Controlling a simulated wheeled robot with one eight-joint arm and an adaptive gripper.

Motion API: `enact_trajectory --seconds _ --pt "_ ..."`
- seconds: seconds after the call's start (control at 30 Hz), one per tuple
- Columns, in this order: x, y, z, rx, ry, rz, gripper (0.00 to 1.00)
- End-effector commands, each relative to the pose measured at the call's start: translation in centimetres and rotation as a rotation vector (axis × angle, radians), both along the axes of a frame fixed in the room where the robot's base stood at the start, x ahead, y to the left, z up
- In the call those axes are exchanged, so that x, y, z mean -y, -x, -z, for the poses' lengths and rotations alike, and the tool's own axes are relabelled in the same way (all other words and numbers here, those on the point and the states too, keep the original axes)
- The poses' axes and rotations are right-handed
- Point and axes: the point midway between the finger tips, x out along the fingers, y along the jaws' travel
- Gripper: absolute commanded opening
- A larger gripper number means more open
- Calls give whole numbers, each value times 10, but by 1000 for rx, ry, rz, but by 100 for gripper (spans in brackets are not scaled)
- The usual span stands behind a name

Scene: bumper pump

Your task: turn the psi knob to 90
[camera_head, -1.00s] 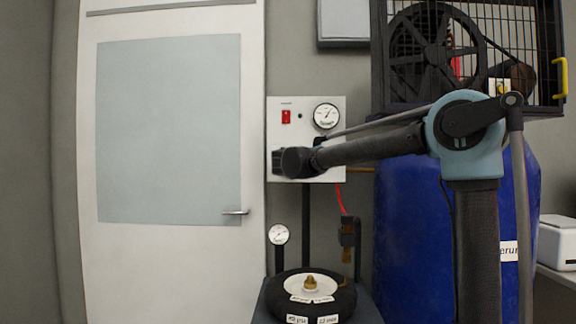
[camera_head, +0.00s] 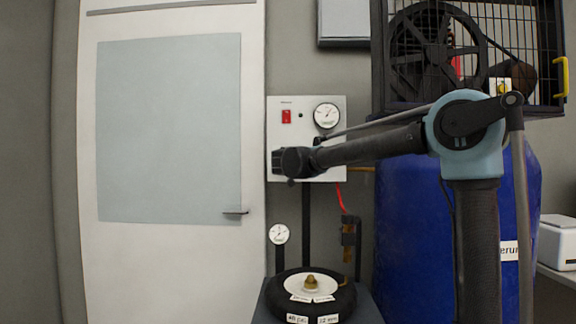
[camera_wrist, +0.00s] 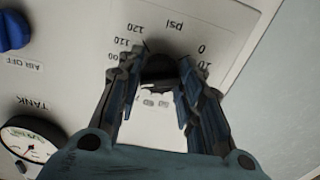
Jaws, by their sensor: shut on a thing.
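The psi knob (camera_wrist: 160,68) is a dark round knob on the white control panel (camera_wrist: 220,20). In the wrist view it sits between my fingers, with a printed scale around it that shows upside down. The numbers 0, 10, 100, 110 and 120 can be made out; the knob's pointer setting cannot be read clearly. My gripper (camera_wrist: 155,95) is shut on the knob. In the head view my gripper (camera_head: 285,161) is in front of the lower left of the panel (camera_head: 300,112), and my arm hides the knob there.
The tank gauge (camera_wrist: 30,145) and a blue knob (camera_wrist: 12,32) by an "AIR OFF" label are beside my gripper. The panel also has a red switch (camera_head: 286,116) and a gauge (camera_head: 326,115). A tire (camera_head: 313,300) lies below; a blue tank (camera_head: 405,240) stands right.

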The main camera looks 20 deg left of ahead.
Motion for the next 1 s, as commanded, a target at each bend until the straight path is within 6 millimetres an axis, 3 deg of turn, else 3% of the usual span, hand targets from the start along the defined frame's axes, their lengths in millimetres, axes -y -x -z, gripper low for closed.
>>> enact_trajectory --seconds 0.3,0.8,0.83,0.9,1.0 --pt "0 -1 -1 -23 -98 1 10" --pt "0 -1 -1 -25 -114 2 10" --pt "0 -1 -2 -25 -114 2 38" --pt "0 -1 -1 -25 -114 2 54" --pt "0 -1 -1 -26 -114 1 54"
